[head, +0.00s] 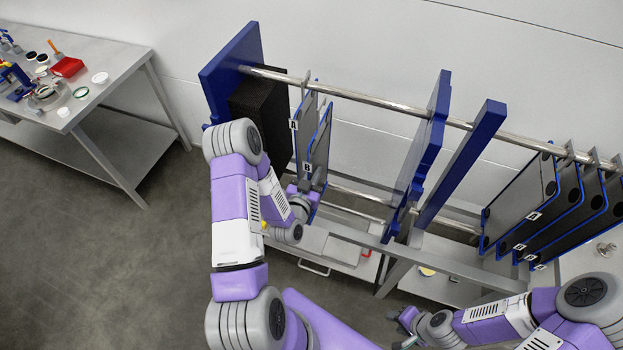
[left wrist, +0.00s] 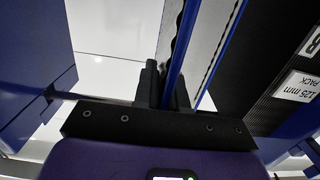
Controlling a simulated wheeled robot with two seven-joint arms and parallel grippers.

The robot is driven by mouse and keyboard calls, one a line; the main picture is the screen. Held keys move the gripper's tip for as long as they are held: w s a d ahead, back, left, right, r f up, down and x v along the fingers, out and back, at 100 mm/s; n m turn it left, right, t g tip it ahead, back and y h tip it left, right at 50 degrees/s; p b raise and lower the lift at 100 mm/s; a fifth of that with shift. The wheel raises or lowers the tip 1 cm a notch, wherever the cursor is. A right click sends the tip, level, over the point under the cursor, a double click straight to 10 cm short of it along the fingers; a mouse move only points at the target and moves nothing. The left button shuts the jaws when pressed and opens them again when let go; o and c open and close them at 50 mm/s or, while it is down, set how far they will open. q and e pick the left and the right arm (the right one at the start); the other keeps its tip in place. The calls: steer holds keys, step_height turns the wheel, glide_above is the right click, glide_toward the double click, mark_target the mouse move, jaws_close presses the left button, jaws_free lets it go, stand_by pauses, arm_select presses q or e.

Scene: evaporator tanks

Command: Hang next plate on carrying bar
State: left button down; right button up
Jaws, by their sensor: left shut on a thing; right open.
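The carrying bar (head: 400,107) runs across the head view from the blue end frame (head: 228,75). A grey plate labelled B (head: 319,150), with blue edging, hangs from the bar near its left end. Another plate labelled A (head: 299,125) hangs close on its left. My left gripper (head: 306,190) is at the lower front edge of plate B. In the left wrist view its fingers (left wrist: 165,90) are shut around a blue plate edge (left wrist: 184,45). My right gripper (head: 404,318) is open and empty, low at front centre-right. Several more grey plates (head: 520,205) hang at the right.
A black block (head: 258,115) sits beside the left end frame. Blue upright frames (head: 420,155) and (head: 465,155) stand mid-bar, with free bar between plate B and them. A side table (head: 105,75) with small items stands at the far left.

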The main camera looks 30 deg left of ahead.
arm_select(q)
steer(key=shift+b+x, duration=1)
steer(key=shift+x, duration=1.95)
steer(key=shift+r+b+x, duration=0.2)
steer(key=shift+b+x, duration=0.45)
steer(key=shift+x, duration=0.6)
steer(key=shift+r+b+x, duration=0.2)
steer(key=shift+b+x, duration=0.4)
steer(key=shift+x, duration=0.7)
steer(key=shift+f+b, duration=0.75)
steer(key=shift+b, duration=0.25)
steer(key=c, duration=1.1)
jaws_free()
steer(key=shift+d, duration=0.1)
steer(key=shift+s+f, duration=0.15)
steer(key=b, duration=0.2)
glide_toward(326, 151)
steer(key=x, duration=0.2)
steer(key=shift+w+a+f, duration=0.25)
